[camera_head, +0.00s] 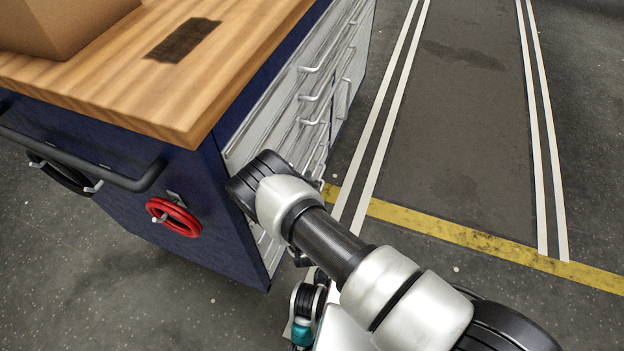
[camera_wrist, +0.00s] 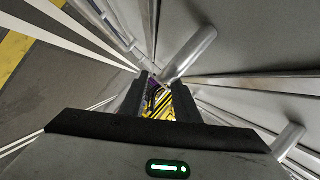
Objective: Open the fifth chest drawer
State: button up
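The tool chest (camera_head: 185,175) has blue sides, a wooden top and a front of light grey drawers (camera_head: 285,110) with bar handles. The lower drawers are largely hidden behind my arm, and I cannot tell which is the fifth. In the wrist view, my gripper (camera_wrist: 160,90) is close to the drawer fronts, its two dark fingers apart. A grey handle bar (camera_wrist: 190,54) lies just beyond the fingertips; I cannot tell whether they touch it. My gripper is hidden in the head view.
A cardboard box (camera_head: 60,25) and a dark patch (camera_head: 184,39) are on the wooden top. A red ring-shaped item (camera_head: 173,217) and a dark rail (camera_head: 80,150) are on the chest's near side. Open floor (camera_head: 460,130) with white and yellow lines lies to the right.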

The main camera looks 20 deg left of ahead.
jog(key=shift+b+x, duration=0.3)
jog(key=shift+x, duration=1.35)
grip_shut()
